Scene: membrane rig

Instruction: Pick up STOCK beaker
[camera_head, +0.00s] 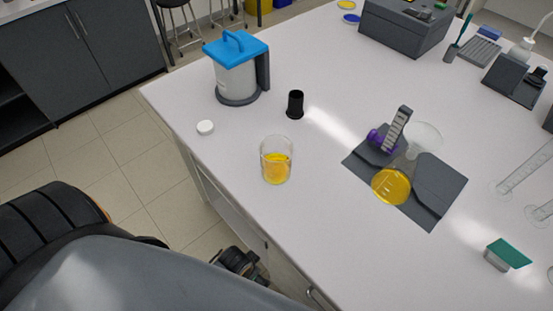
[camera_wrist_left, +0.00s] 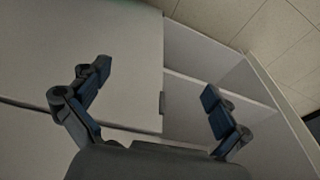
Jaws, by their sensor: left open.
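A clear glass beaker (camera_head: 276,161) with yellow liquid stands upright on the white bench near its left edge in the head view; no label on it can be read. My left gripper (camera_wrist_left: 158,85) is open and empty in the left wrist view, with its two fingers spread wide. It faces pale cabinet fronts and an open shelf, and no beaker shows between its fingers. In the head view a dark gripper part (camera_head: 240,262) shows low beside the bench, below the beaker's level. My right gripper is not in view.
A black cup (camera_head: 295,104) and white cap (camera_head: 205,127) stand behind the beaker, near a blue-lidded jug (camera_head: 237,80). A flask with yellow liquid (camera_head: 391,185) and clamp sit on a dark mat (camera_head: 440,190) to the right. The bench in front of the beaker is clear.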

